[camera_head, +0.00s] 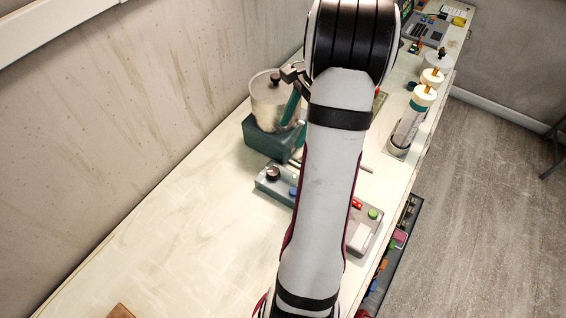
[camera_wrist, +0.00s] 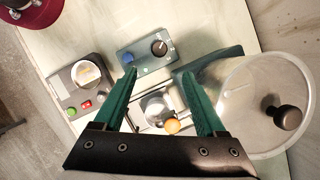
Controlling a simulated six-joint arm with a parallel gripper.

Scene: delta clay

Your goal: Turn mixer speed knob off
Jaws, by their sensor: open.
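A black round knob with a pale pointer mark (camera_wrist: 159,48) sits on a teal-grey control box (camera_wrist: 143,66), beside a blue button (camera_wrist: 127,58). I take this for the mixer speed knob; no label is readable. The knob also shows in the head view (camera_head: 273,173), left of my arm. My gripper (camera_wrist: 159,72) is open and empty, its two green fingers apart. In the wrist view the knob lies beyond the fingertips, between their lines.
A metal part and an orange ball (camera_wrist: 172,125) lie below the fingers. A grey box (camera_wrist: 62,83) has red and green buttons.

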